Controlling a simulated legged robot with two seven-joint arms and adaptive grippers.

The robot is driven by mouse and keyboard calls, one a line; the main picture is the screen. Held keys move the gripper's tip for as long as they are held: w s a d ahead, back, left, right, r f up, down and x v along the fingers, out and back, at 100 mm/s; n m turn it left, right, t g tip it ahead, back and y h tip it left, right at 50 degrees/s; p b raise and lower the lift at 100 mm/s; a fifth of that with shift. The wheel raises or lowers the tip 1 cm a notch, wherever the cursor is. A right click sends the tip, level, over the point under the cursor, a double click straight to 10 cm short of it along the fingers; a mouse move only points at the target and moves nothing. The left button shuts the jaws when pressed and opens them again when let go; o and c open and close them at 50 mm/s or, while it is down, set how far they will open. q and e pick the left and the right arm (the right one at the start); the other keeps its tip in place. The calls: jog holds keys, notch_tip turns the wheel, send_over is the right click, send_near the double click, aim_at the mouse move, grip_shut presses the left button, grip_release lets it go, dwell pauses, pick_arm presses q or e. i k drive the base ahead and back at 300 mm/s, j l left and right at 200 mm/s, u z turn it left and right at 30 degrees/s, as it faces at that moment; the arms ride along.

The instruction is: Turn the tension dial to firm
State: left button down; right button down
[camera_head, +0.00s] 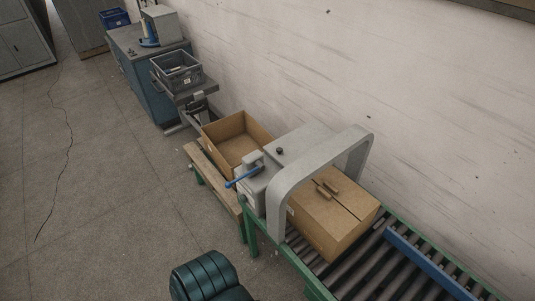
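No tension dial with readable marks can be made out. A grey machine (161,24) stands on a blue-grey cabinet (148,73) at the far upper left, with a slim upright piece on a blue base (149,42) beside it. It may be the winder, but it is too small to tell. Nearer, a grey housing (300,141) beside a grey arch (318,172) has a small black knob (279,151) on top and a blue-handled lever (243,177) at its left. I cannot tell whether the knob is the dial. Neither of my grippers is in view.
A closed cardboard box (320,226) sits on the roller conveyor (372,272), partly under the arch. An open carton (236,142) stands on a wooden-topped bench (213,181). A grey crate (177,72) is farther back. The wall bounds the right; the floor at left is clear.

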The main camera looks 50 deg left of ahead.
aim_at(242, 198)
jog(key=j+u, duration=0.35)
jog(key=k+j+u, duration=0.1)
jog(key=j+u, duration=0.55)
jog(key=j, duration=0.2)
jog(key=i, duration=0.05)
